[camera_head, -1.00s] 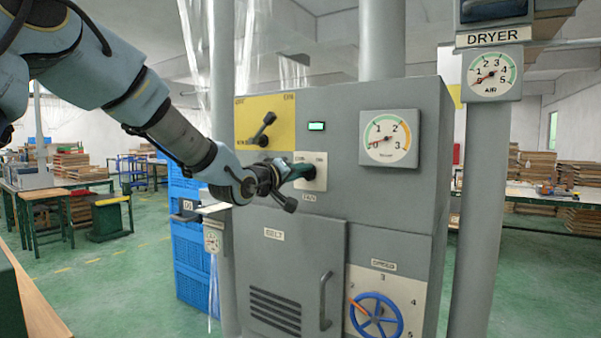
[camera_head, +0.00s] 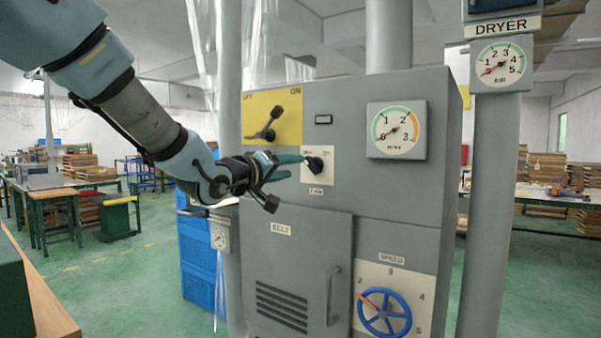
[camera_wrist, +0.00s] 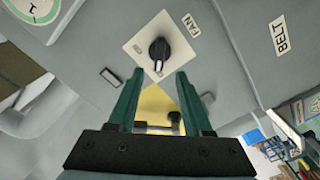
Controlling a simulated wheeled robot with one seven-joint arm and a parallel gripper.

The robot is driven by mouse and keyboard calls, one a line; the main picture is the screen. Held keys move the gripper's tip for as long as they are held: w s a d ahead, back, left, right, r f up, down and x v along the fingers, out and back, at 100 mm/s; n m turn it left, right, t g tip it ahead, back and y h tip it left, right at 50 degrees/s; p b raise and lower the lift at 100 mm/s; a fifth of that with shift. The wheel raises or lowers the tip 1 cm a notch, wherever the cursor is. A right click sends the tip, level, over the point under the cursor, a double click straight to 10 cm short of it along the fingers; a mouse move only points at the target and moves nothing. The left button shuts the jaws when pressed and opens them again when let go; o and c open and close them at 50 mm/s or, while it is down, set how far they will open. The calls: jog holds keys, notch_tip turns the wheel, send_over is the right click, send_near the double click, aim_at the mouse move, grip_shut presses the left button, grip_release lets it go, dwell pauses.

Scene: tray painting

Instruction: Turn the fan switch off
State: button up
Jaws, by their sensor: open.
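The fan switch is a black rotary knob (camera_head: 314,165) on a pale square plate (camera_head: 323,178), with the FAN label (camera_head: 316,191) below it. In the wrist view the knob (camera_wrist: 159,54) sits just beyond the fingertips, with bare plate around it. My gripper (camera_head: 297,168) is open, its two green fingers just left of the knob in the head view. The fingers (camera_wrist: 156,84) hold nothing, and a gap shows between them and the knob. The small indicator window (camera_head: 323,119) above the switch is dark.
A yellow panel (camera_head: 290,103) with a black ON/OFF lever (camera_head: 265,131) is up and left of the switch. A round gauge (camera_head: 397,130) is at right. Below are the BELT door (camera_head: 300,244) with its handle and a blue speed wheel (camera_head: 384,313).

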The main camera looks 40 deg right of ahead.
jog(key=shift+v, duration=1.5)
jog(key=w+a+f+n+t+y, duration=0.2)
jog(key=w+a+f+t+y, duration=0.3)
jog(key=w+a+f, duration=0.6)
jog(key=w+a+f+n+g+y, duration=0.1)
jog(key=a+f+y, duration=0.3)
jog(key=a, duration=0.4)
jog(key=w+a+f+g+y, duration=0.1)
jog(key=a+f+y, duration=0.3)
jog(key=a, duration=0.5)
jog(key=s+a+f+g+y, duration=0.1)
jog(key=s+a+f+g, duration=0.1)
jog(key=a, duration=0.4)
jog(key=s+a+f+n+g+y, duration=0.1)
jog(key=s+a+f+g, duration=0.1)
jog(key=s+a+f, duration=0.2)
jog(key=s+a+f+g+y, duration=0.2)
jog(key=s+a+f, duration=0.2)
jog(key=s+a, duration=0.3)
jog(key=a, duration=0.3)
jog(key=shift+a+n, duration=0.2)
jog(key=shift+n, duration=0.1)
